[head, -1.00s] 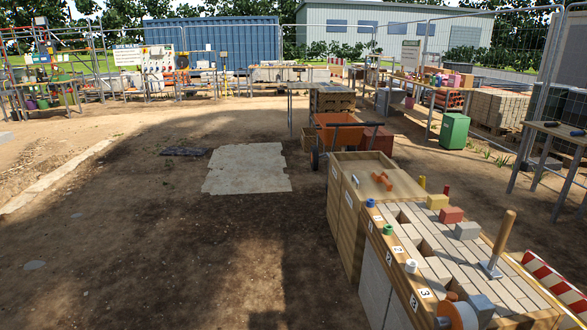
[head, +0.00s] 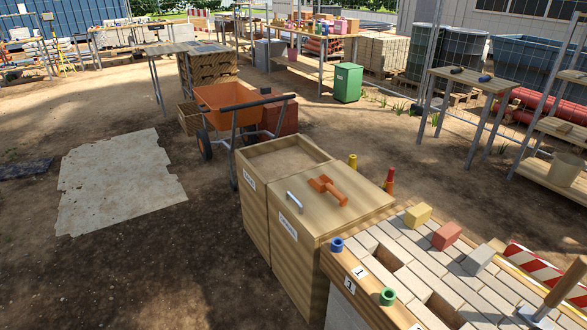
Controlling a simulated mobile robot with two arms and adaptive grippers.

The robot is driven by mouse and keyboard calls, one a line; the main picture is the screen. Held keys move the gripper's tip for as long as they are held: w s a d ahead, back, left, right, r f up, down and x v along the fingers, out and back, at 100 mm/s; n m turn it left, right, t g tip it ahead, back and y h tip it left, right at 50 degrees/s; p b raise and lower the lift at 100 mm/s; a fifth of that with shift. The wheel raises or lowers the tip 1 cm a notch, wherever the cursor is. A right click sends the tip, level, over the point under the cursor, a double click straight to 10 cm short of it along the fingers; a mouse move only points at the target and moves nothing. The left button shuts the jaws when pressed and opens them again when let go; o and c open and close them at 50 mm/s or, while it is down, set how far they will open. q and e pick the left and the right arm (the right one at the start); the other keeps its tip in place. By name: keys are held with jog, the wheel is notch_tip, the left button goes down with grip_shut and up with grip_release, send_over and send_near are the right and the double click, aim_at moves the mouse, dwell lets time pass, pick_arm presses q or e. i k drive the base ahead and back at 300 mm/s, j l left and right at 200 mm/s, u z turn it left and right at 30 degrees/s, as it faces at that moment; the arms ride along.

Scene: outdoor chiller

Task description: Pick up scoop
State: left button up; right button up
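An orange scoop (head: 327,190) lies on the closed wooden lid (head: 350,198) of a box in the middle of the head view. A pale metal handle (head: 294,202) is fixed on the lid to the left of the scoop. Neither of my grippers shows in the view.
An open wooden bin (head: 285,160) adjoins the lidded box, with an orange wheelbarrow (head: 235,105) behind it. A paved bench (head: 390,262) with coloured blocks and numbered rings stands at the front right. A red and a yellow cylinder stand behind the lid. Open dirt ground lies left.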

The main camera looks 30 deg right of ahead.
aim_at(323, 183)
jog(key=i+z, duration=0.15)
jog(key=i, duration=0.4)
jog(key=i+j+z, duration=0.15)
jog(key=i, duration=0.45)
